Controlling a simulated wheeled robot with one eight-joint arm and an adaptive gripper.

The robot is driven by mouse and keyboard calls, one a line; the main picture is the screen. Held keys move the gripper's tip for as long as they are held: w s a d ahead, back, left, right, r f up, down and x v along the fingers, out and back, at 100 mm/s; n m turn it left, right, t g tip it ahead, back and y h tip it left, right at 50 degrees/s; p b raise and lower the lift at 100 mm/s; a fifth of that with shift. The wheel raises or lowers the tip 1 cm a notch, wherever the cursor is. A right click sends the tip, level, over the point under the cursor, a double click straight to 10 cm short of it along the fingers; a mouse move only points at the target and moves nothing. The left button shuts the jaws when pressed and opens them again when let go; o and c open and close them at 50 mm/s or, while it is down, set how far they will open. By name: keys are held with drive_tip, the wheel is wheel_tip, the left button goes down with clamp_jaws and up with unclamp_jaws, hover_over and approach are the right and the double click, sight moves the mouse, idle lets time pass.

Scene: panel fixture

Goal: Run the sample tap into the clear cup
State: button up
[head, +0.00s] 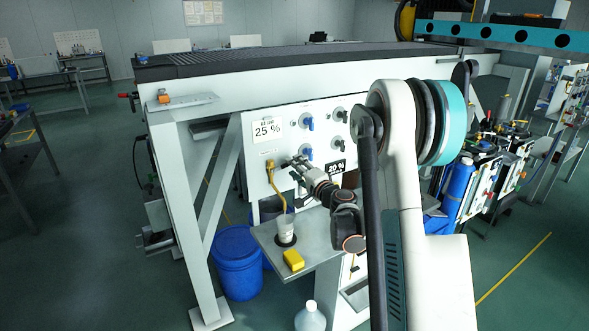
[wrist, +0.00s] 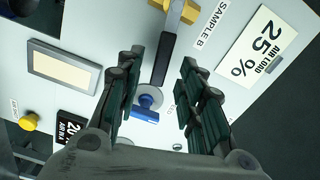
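The sample tap (head: 270,167) is brass, with a bent spout pointing down, on the white panel's left side. In the wrist view, the brass tap body (wrist: 178,12) is at the top, by a "SAMPLE B" label, with a black lever (wrist: 163,60) extending from it. My gripper (head: 297,165) is right of the tap in the head view. In the wrist view my gripper (wrist: 160,62) is open, its fingers apart on either side of the lever; contact cannot be told. The clear cup (head: 285,227) stands upright below the spout on a dark round pad.
The grey shelf (head: 318,250) also holds a yellow block (head: 293,260). Blue valve knobs (head: 307,122) sit on the panel; one blue knob (wrist: 148,103) shows between my fingers. Blue buckets (head: 238,265) and a clear jug (head: 310,318) stand below.

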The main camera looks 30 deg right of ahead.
drive_tip(key=shift+w, duration=0.85)
clamp_jaws()
drive_tip(key=f+m+b, duration=0.1)
drive_tip(key=m+b, duration=0.1)
drive_tip(key=shift+f+m, duration=0.2)
drive_tip(key=shift+m, duration=0.1)
